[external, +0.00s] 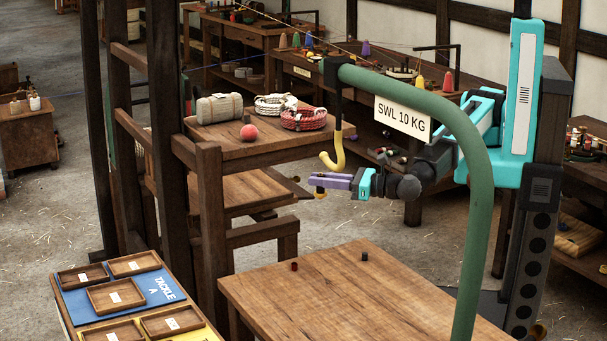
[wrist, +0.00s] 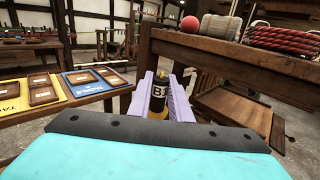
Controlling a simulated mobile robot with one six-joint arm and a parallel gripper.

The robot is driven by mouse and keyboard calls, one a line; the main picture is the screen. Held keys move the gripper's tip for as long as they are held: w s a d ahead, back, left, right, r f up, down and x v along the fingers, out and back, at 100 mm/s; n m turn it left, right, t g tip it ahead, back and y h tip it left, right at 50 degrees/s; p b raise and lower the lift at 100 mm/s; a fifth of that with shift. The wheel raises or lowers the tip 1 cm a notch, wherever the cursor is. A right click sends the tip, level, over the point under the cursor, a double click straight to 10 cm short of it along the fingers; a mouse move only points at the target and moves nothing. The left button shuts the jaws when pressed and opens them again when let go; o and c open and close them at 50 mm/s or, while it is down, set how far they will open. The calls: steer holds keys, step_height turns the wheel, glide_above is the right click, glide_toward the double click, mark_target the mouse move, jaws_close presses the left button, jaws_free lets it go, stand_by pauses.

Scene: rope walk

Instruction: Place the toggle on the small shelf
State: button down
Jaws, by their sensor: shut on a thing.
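My gripper (external: 318,183) has purple fingers and hangs in the air right of the wooden rack, just below a yellow hook (external: 335,155). The rack has an upper shelf (external: 255,150) and a lower wooden shelf (external: 240,188); the lower one also shows in the wrist view (wrist: 232,112), right of my gripper. I cannot tell which is the small shelf.
A grey roll (external: 222,107), a red ball (external: 249,132) and rope coils (external: 303,118) lie on the upper shelf. A green post (external: 478,230) curves overhead. A table (external: 350,300) bears two small pieces. Labelled trays (external: 115,296) stand front left.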

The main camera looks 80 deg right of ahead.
steer(key=w+d+r+m+g+h+b, duration=0.1)
steer(key=w+d+r+m+h, duration=0.2)
steer(key=w+d+r, duration=0.5)
steer(key=w+d+r+m+g+h+b, duration=0.1)
steer(key=w+d+r+m+h, duration=0.2)
steer(key=w+r, duration=1)
steer(key=w+d+h, duration=0.3)
steer(key=w+d, duration=0.1)
steer(key=d, duration=0.1)
steer(key=shift+w+d+r+g+h+b, duration=0.2)
steer(key=shift+g+h+b, duration=0.1)
steer(key=shift+g, duration=0.1)
steer(key=shift+f, duration=0.1)
steer(key=shift+f+p, duration=0.55)
steer(key=shift+f, duration=1.45)
steer(key=shift+f, duration=0.1)
steer(key=shift+f+p, duration=0.6)
steer(key=shift+f, duration=1.3)
